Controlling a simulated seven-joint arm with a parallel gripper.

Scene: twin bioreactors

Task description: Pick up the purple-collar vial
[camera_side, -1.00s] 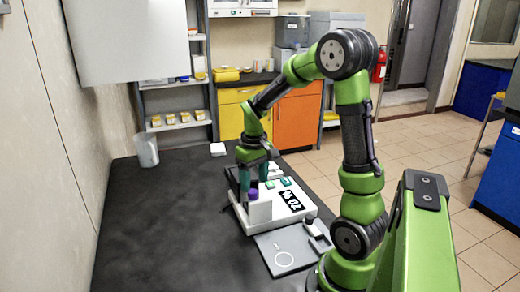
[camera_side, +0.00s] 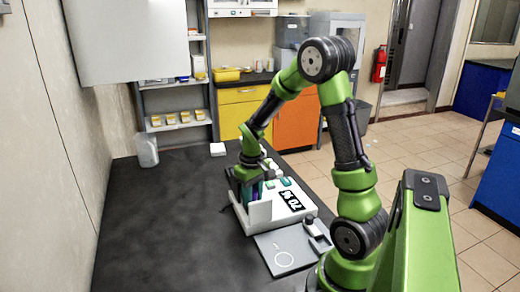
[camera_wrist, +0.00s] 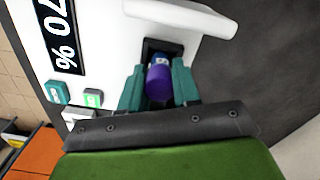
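The purple-collar vial (camera_wrist: 159,80) stands in a dark square opening of a white device (camera_wrist: 95,25). Its purple part points toward the wrist camera, with a blue and white part beyond it. My gripper (camera_wrist: 159,75) has its two teal fingers on either side of the vial, with narrow gaps; contact is not clear. In the side view my gripper (camera_side: 256,198) is low over the white device (camera_side: 284,211), and a little purple (camera_side: 257,188) shows between the fingers. The vial's lower end is hidden.
A clear container (camera_side: 147,150) and a white block (camera_side: 217,149) stand farther back. The dark table's left side is clear.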

